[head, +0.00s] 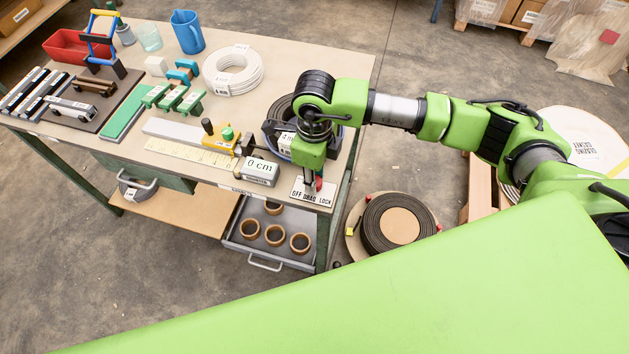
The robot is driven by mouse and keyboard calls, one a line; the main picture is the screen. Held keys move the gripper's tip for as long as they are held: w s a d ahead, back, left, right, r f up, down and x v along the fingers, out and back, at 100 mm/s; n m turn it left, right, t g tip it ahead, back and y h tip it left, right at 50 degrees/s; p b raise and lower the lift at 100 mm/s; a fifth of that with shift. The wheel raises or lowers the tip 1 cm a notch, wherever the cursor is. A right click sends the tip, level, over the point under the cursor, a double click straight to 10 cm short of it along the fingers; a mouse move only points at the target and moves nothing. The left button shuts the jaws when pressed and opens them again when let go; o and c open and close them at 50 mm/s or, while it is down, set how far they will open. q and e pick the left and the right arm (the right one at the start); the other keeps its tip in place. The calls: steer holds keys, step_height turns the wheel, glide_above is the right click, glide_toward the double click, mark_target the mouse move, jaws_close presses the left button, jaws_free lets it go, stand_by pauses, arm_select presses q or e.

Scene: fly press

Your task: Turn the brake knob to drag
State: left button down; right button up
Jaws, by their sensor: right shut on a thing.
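My right arm reaches in from the right, and its gripper (313,178) points down at the near right corner of the bench. The gripper is shut on the brake knob, which it mostly hides. A small red part (319,184) shows beside the fingertips. Just below is the white label plate (311,195), reading OFF, DRAG and LOCK from left to right. The knob's pointer is too small and covered to tell which word it faces. My left gripper is not in view.
A "0 cm" block (260,171) and a yellow device (219,137) stand left of the gripper. A dark coil (372,222) lies on a round base beside the bench. An open drawer (258,250) holds several brown rings. The bench (293,55) has free room at its back right.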

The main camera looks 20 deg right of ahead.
steer(key=shift+n+b, duration=0.45)
steer(key=shift+n, duration=0.15)
steer(key=o, duration=1.1)
step_height(320, 180, up, 12)
steer(key=shift+r, duration=0.1)
